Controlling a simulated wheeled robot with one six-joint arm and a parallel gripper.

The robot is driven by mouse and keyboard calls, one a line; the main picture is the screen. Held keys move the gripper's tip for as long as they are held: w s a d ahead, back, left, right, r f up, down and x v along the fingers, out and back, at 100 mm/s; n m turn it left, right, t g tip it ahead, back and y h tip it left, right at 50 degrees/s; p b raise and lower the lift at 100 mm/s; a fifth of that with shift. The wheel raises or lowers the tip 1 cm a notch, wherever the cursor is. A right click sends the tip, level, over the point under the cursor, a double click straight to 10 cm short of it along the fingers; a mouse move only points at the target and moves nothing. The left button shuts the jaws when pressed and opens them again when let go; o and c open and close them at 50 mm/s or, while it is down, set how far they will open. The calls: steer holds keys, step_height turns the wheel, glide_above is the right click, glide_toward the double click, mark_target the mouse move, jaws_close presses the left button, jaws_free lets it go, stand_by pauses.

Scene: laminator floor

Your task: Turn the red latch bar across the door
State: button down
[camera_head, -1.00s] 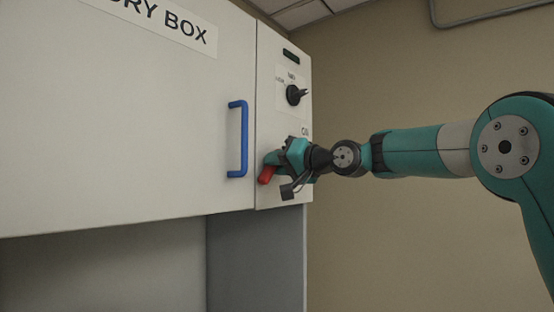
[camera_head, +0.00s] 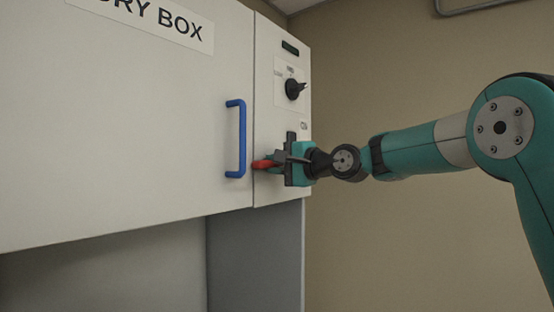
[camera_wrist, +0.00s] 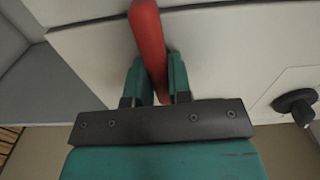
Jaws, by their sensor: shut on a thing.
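The red latch bar (camera_head: 263,164) is on the panel just right of the door (camera_head: 120,120), and its visible end points left toward the door's edge. In the wrist view the red bar (camera_wrist: 149,40) runs between the two teal fingers. My gripper (camera_head: 275,163) is shut on the bar, with a finger on each side of it. It also shows in the wrist view (camera_wrist: 154,80). The bar's pivot is hidden by my gripper in the head view.
A blue handle (camera_head: 237,138) stands out from the door close to the left of the bar. A black knob (camera_head: 294,89) sits above on the same panel and also shows in the wrist view (camera_wrist: 297,105). The space under the cabinet is open.

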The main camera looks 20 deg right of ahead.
steer(key=shift+m, duration=0.4)
steer(key=c, duration=1)
jaws_free()
steer(key=shift+c, duration=0.2)
steer(key=b+v, duration=0.7)
steer(key=v, duration=1)
steer(key=shift+d, duration=0.15)
steer(key=shift+s, duration=0.1)
